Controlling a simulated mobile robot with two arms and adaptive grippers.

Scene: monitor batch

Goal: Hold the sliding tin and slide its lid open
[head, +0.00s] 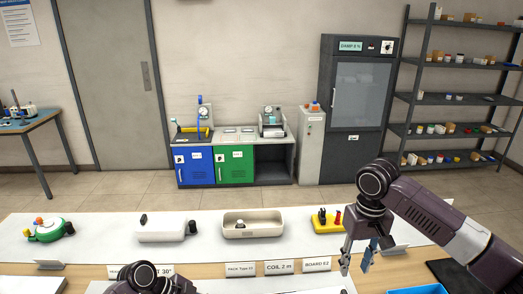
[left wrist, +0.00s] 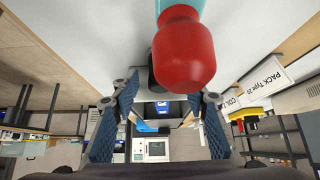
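No item is clearly recognisable as a sliding tin. A low pale box (head: 160,232) with a dark piece at its right end is on the pale work surface. To its right is an open cream tray (head: 268,216) holding a small grey part. My right gripper (head: 356,264) hangs open and empty near the table's front, right of the labels. My left arm shows at the bottom edge of the head view, its fingertips out of frame. In the left wrist view my left gripper (left wrist: 168,110) is open, with a red-ended teal object (left wrist: 190,55) close to its fingers.
A green and white item (head: 46,230) is at the left and a yellow holder (head: 326,221) is at the right. Label cards (head: 279,267) stand along the front. A blue tray (head: 418,289) is at bottom right. Cabinets and shelves line the back wall.

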